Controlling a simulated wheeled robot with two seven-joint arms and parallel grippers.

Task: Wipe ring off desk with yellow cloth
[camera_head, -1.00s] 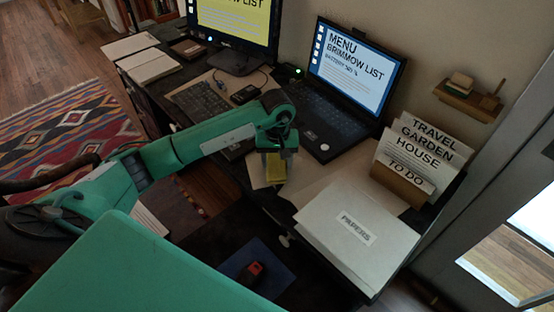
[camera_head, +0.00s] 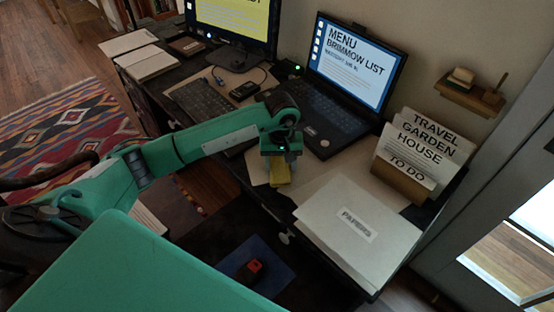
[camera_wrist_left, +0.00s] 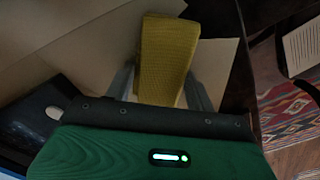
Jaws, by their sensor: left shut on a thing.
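The yellow cloth (camera_head: 280,173) is a folded, thick pad under my left gripper (camera_head: 279,160) near the front edge of the desk. In the left wrist view the cloth (camera_wrist_left: 166,58) stands between the two fingers of my left gripper (camera_wrist_left: 163,82), which are shut on it. The cloth is over pale paper (camera_head: 257,167) on the desk (camera_head: 280,208); whether it touches the surface I cannot tell. I see no ring; it may be hidden under the cloth or arm. My right gripper is not in view.
A laptop (camera_head: 335,95) stands behind the gripper, a keyboard (camera_head: 200,102) and mouse (camera_head: 244,91) to the left. A papers folder (camera_head: 353,218) and a file holder (camera_head: 400,181) are to the right. A red object (camera_head: 254,267) lies on a blue mat below.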

